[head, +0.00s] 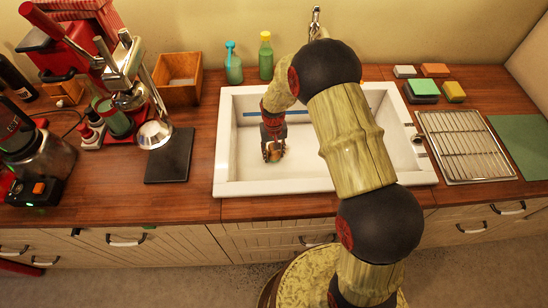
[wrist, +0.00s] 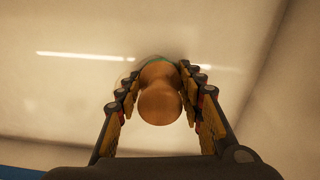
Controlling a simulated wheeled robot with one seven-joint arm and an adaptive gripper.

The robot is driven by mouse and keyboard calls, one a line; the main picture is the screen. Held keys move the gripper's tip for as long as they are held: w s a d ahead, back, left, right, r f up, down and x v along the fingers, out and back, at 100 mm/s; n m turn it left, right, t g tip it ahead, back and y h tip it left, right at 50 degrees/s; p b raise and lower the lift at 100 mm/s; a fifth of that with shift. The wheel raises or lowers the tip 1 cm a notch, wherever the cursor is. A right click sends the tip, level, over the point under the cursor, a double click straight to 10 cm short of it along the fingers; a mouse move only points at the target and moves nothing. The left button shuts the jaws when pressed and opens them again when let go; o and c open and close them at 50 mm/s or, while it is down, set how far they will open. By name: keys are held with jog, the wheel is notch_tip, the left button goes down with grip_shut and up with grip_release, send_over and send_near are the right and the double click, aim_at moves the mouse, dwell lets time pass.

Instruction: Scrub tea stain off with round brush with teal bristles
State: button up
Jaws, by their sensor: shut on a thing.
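My gripper (wrist: 160,85) is shut on the round brush (wrist: 160,103) by its wooden knob. A thin teal edge of bristles shows beyond the knob in the wrist view; the knob hides the rest. In the head view my gripper (head: 272,154) points down inside the white sink (head: 228,172), left of its middle. The brush is low over the sink floor; I cannot tell whether the bristles touch it. I cannot make out a tea stain in either view.
A blue strip (head: 252,113) lies along the sink's back. Sponges (head: 422,87) and a wire rack (head: 462,143) are right of the sink. A soap bottle (head: 266,56) and teal-topped bottle (head: 233,65) stand behind it. A black mat (head: 168,168) and red press (head: 70,45) are left.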

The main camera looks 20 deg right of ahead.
jog(key=shift+w+d+f+b, duration=0.1)
jog(key=shift+w+d+b, duration=0.1)
jog(key=shift+w, duration=0.65)
jog(key=shift+w+d+b, duration=0.15)
jog(key=shift+w, duration=0.7)
jog(key=shift+w+d, duration=0.2)
jog(key=shift+w, duration=0.8)
jog(key=shift+w+d, duration=0.2)
jog(key=shift+w, duration=0.8)
jog(key=shift+r, duration=0.2)
jog(key=shift+r+p, duration=1.55)
jog(key=shift+r, duration=1.4)
jog(key=shift+r, duration=0.1)
notch_tip(320, 180, up, 3)
jog(key=shift+f+p, duration=0.1)
jog(key=shift+p, duration=0.8)
